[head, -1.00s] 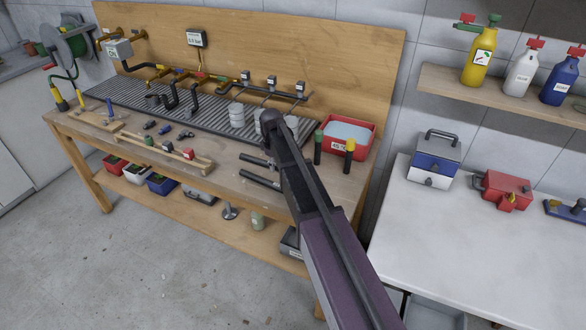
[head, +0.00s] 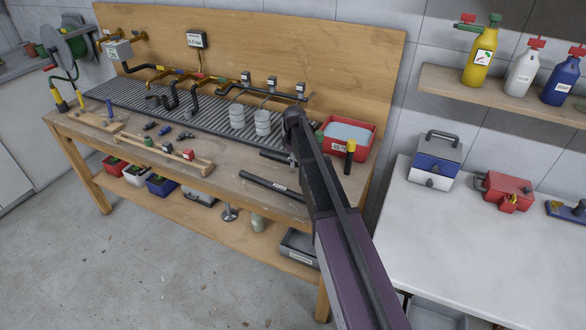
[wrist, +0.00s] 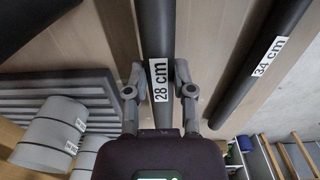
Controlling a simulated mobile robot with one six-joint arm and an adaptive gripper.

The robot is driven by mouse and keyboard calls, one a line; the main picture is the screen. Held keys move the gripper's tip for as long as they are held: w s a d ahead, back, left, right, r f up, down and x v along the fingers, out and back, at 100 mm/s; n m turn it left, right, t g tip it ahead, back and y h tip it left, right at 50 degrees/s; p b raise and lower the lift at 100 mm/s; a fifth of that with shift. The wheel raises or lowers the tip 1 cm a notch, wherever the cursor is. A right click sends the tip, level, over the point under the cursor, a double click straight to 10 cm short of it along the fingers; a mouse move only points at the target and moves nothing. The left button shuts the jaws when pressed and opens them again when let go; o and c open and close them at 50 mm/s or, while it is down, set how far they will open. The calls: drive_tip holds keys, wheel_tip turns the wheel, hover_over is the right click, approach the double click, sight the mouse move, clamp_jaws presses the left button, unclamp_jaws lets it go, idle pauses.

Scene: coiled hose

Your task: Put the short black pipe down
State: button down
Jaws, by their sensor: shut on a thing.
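The short black pipe (wrist: 155,30) is labelled "28 cm" in the wrist view. My gripper (wrist: 158,76) is shut on it, one finger on each side near the label. In the head view the left end of the short pipe (head: 271,156) shows over the bench; my arm hides the rest and most of the gripper. I cannot tell whether the pipe touches the wooden bench (head: 225,168). A longer black pipe (head: 258,180) lies in front of it, nearer the bench's front edge; it also shows in the wrist view (wrist: 262,60), labelled "34 cm", to the right and apart.
Two grey cans (head: 262,122) stand on the ribbed mat (head: 215,123) left of my arm. A red water tub (head: 364,150) and a yellow-topped black tube (head: 349,160) stand close on the right. Bare bench lies left of the pipes.

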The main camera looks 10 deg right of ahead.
sight(295, 172)
drive_tip(key=shift+f+b, duration=1.6)
drive_tip(key=shift+f, duration=0.1)
drive_tip(key=shift+f, duration=0.15)
drive_tip(key=shift+c, duration=2.3)
unclamp_jaws()
wheel_tip(295, 172, up, 12)
drive_tip(key=p, duration=1.2)
drive_tip(key=shift+s+r, duration=0.1)
drive_tip(key=shift+r, duration=0.1)
